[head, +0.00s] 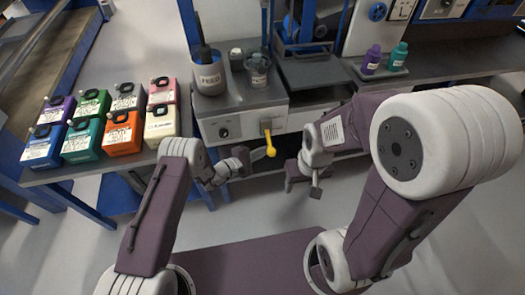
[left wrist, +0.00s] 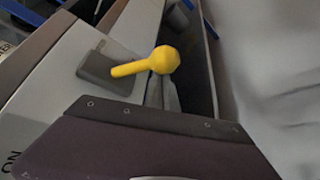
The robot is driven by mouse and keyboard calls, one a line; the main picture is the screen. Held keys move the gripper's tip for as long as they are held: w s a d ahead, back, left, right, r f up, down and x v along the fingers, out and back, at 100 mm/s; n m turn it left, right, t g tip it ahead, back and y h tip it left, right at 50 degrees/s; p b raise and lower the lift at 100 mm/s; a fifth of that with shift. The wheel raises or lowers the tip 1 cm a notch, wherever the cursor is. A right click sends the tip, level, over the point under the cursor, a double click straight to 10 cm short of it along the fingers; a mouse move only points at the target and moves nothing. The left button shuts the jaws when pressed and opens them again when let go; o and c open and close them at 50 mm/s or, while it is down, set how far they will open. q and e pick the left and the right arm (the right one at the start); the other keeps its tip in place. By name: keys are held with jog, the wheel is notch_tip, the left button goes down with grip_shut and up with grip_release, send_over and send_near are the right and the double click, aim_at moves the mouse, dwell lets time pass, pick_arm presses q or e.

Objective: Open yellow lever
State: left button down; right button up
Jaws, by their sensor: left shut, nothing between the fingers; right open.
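In the left wrist view the lever (left wrist: 145,64) lies just ahead of the fingertips. My left gripper (head: 262,153) is shut and empty, its tips close to the lever's left side; I cannot tell whether they touch it. My right gripper (head: 303,184) is open and empty, lower and to the right, away from the lever.
A grey feed cup (head: 209,77) and a smaller container (head: 257,71) stand on the machine. Several coloured boxes stand on the left table (head: 92,169). Purple (head: 371,60) and teal (head: 398,56) bottles stand at the back right. The floor below the machine is open.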

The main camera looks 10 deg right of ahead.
pick_arm(q)
jog(key=shift+r, duration=0.15)
jog(key=shift+s+r+n+p, duration=0.15)
jog(key=shift+n+p, duration=0.15)
jog(key=shift+p, duration=0.05)
jog(key=shift+r, duration=0.1)
notch_tip(320, 180, up, 7)
jog(key=s+n+g+y+p, duration=0.1)
jog(key=n+g+p, duration=0.2)
jog(key=n+g, duration=0.1)
dwell(0.3)
jog(key=shift+r, duration=0.2)
dwell(0.4)
